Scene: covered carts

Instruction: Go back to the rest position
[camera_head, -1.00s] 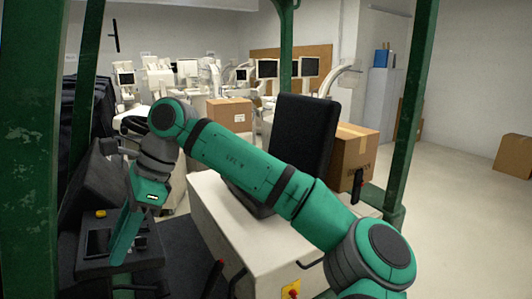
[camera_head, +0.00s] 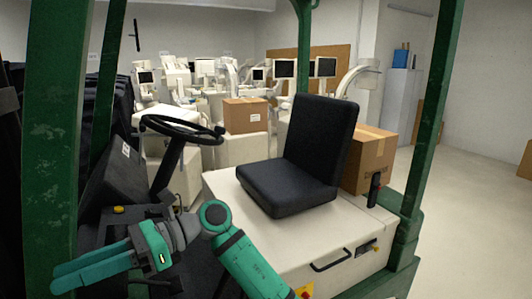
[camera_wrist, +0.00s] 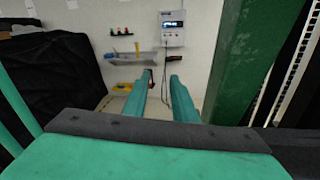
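My gripper (camera_head: 54,281) is at the lower left of the head view, on the end of my green arm, with its fingers pointing left. In the wrist view its two green fingers (camera_wrist: 162,77) stand apart with a narrow gap between them. Nothing is held between them. The fingers point toward a pale wall (camera_wrist: 100,20) with a small display box (camera_wrist: 172,29) and a shelf (camera_wrist: 130,57). My arm is folded low in front of the vehicle's white seat base (camera_head: 235,191).
A black seat (camera_head: 320,135) and a steering wheel (camera_head: 181,129) stand beyond my arm. Green posts (camera_head: 52,150) and (camera_head: 432,120) frame the vehicle. A cardboard box (camera_head: 368,160) is behind the seat. Open floor (camera_head: 470,220) lies at the right.

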